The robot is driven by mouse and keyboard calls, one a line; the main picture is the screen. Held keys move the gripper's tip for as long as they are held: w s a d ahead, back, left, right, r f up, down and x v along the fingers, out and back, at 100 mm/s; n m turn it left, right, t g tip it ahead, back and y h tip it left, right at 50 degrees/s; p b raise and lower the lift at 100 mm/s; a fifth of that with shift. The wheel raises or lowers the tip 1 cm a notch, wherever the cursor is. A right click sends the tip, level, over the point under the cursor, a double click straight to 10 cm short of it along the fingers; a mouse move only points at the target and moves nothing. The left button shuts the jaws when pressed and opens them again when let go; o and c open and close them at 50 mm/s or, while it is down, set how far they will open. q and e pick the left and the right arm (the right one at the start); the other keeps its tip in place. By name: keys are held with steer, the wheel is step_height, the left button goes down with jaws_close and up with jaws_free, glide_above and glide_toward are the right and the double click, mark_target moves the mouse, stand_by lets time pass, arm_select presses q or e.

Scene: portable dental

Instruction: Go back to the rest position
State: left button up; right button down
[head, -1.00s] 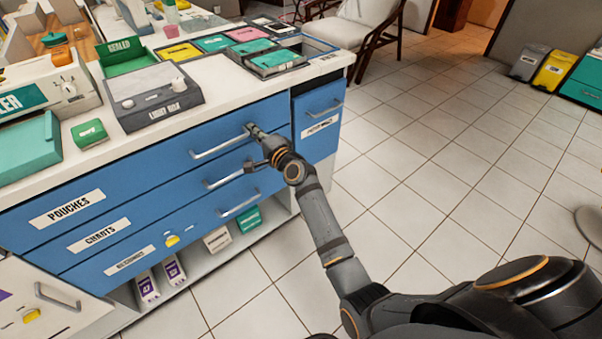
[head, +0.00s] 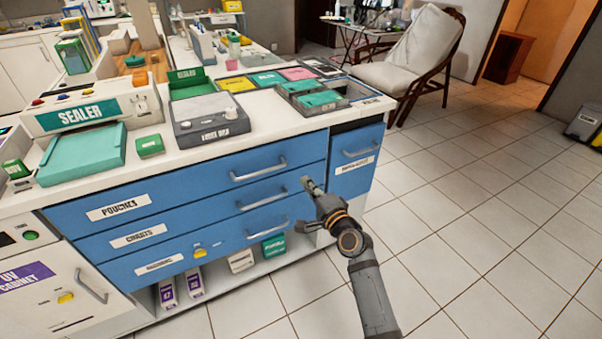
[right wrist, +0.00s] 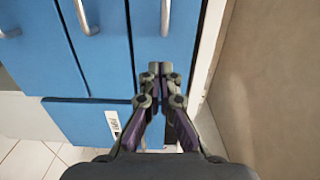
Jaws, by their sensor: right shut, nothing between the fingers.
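My right gripper (head: 308,184) is shut and empty in front of the blue drawer cabinet, near the seam between the wide drawers and the narrow right-hand drawer (head: 355,172). In the right wrist view its fingers (right wrist: 160,70) are together at the middle, with blue drawer fronts (right wrist: 110,60) behind them. The wide drawers, labelled pouches (head: 165,205), charts and a third name, appear closed. My left gripper is in neither view.
The white counter (head: 260,130) holds a sealer (head: 95,110), a light box (head: 208,120) and coloured trays. A UV cabinet (head: 45,285) stands at the left. A reclining chair (head: 415,60) is at the back. Tiled floor (head: 480,230) to the right is open.

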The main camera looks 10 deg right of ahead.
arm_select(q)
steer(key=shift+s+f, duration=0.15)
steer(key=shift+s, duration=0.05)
arm_select(e)
steer(key=v, duration=0.2)
steer(key=shift+s+d+r, duration=0.1)
steer(key=shift+s, duration=0.25)
